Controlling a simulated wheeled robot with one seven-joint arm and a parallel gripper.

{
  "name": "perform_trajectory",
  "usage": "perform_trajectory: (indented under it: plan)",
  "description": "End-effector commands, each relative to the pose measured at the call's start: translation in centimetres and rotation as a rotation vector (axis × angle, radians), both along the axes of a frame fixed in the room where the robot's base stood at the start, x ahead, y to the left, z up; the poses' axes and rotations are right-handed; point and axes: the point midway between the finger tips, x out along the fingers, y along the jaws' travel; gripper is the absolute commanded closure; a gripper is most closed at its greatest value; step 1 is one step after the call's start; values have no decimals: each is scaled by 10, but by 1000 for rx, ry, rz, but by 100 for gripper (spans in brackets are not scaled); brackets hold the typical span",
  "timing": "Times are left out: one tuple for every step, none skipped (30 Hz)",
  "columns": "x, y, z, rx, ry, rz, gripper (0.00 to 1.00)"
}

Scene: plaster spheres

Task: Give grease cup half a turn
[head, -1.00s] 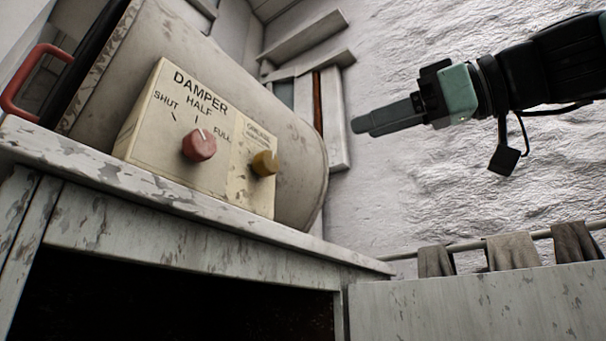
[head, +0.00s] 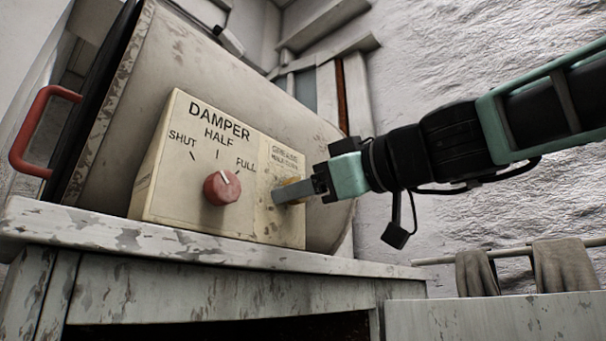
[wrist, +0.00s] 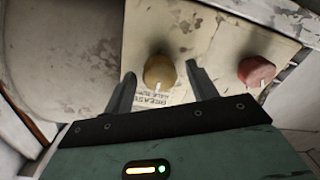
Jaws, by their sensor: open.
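The grease cup is a yellow-brown knob (wrist: 159,72) on the cream panel, with a worn grease label beside it. In the wrist view it sits between the tips of my open gripper (wrist: 160,82), with a gap showing on each side. It has a pale pointer mark on its rim toward the label. In the head view my gripper (head: 280,194) reaches the knob from the right, and its fingers cover most of the knob (head: 289,182). I cannot tell how far the fingers reach along the knob.
The red damper knob (head: 222,187) is close to the left of the grease cup and also shows in the wrist view (wrist: 256,71). The panel (head: 160,205) stands on a worn white bench (head: 130,238). Cloths (head: 562,268) hang on a rail at the lower right.

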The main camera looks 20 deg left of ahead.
Motion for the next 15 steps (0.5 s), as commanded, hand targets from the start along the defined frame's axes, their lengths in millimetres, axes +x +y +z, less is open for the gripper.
perform_trajectory:
  plan:
    - [1,2,1,-1,-1,0,43]
    - [1,3,1,-1,-1,-1,43]
    - [2,4,0,0,-1,-1,43]
    - [2,4,0,0,-1,-1,43]
    - [2,5,0,1,-1,-2,43]
    - [2,5,0,1,-1,-2,43]
    - [2,5,0,1,-1,-2,43]
    - [2,5,0,1,-1,-2,43]
    - [2,5,0,1,-1,-2,43]
    - [2,5,0,0,-1,-1,43]
    - [2,4,0,0,-1,-1,45]
    - [2,4,0,0,-1,-1,56]
    - [2,4,0,0,-1,-1,65]
    - [2,4,0,0,-1,-1,73]
    - [2,4,0,0,-1,-1,84]
